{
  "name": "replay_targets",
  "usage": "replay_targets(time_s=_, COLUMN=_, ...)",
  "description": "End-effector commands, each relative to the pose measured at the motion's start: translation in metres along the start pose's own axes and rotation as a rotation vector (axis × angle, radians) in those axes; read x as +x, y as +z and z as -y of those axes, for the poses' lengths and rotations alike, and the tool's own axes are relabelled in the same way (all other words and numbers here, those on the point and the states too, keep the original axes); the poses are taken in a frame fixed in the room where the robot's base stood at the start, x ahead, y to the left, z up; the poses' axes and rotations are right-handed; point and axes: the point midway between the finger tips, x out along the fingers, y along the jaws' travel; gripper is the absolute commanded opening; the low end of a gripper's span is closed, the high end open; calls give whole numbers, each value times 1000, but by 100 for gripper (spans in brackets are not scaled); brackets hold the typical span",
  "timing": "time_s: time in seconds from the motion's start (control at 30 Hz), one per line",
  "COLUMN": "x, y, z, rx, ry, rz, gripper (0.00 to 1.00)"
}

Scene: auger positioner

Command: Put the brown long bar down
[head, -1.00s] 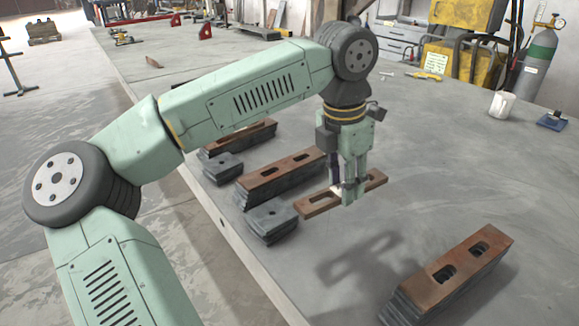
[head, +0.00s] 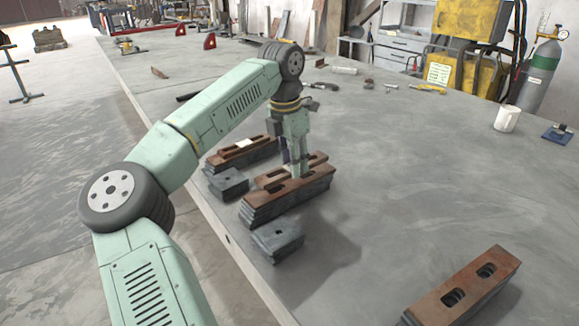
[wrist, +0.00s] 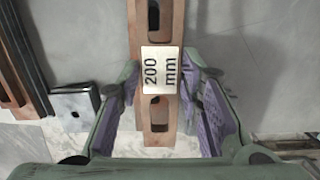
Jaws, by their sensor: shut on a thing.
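The brown long bar (head: 267,180) has slots and lies level, crosswise between my fingers. It also shows in the wrist view (wrist: 168,38), running lengthwise between the jaws, with a white "200 mm" label. My gripper (head: 298,172) points down and is shut on the bar near its middle. The bar is just beyond or over the brown-topped middle stack (head: 290,197). I cannot tell whether it touches anything below. My fingers hide part of the bar in the head view.
A brown-topped stack with a white label (head: 240,152) stands farther left. Small grey blocks (head: 228,183) and (head: 278,242) stand near the table's left edge. Another brown-topped stack (head: 465,285) is at front right. The table's middle right is clear up to a white mug (head: 507,118).

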Motion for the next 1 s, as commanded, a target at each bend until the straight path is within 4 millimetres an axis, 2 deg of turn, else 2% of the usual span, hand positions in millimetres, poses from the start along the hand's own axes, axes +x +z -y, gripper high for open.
replay_targets(time_s=0.2, x=1, y=0, z=-12, rx=0, ry=-1, rz=1, gripper=0)
replay_targets(time_s=0.47, x=34, y=-4, z=-11, rx=2, ry=-1, rz=1, gripper=0)
replay_targets(time_s=0.8, x=39, y=-5, z=-11, rx=2, ry=0, rz=1, gripper=0)
replay_targets(time_s=0.83, x=39, y=-5, z=-11, rx=1, ry=-1, rz=0, gripper=34)
replay_targets(time_s=1.0, x=39, y=-5, z=-11, rx=1, ry=-1, rz=0, gripper=46)
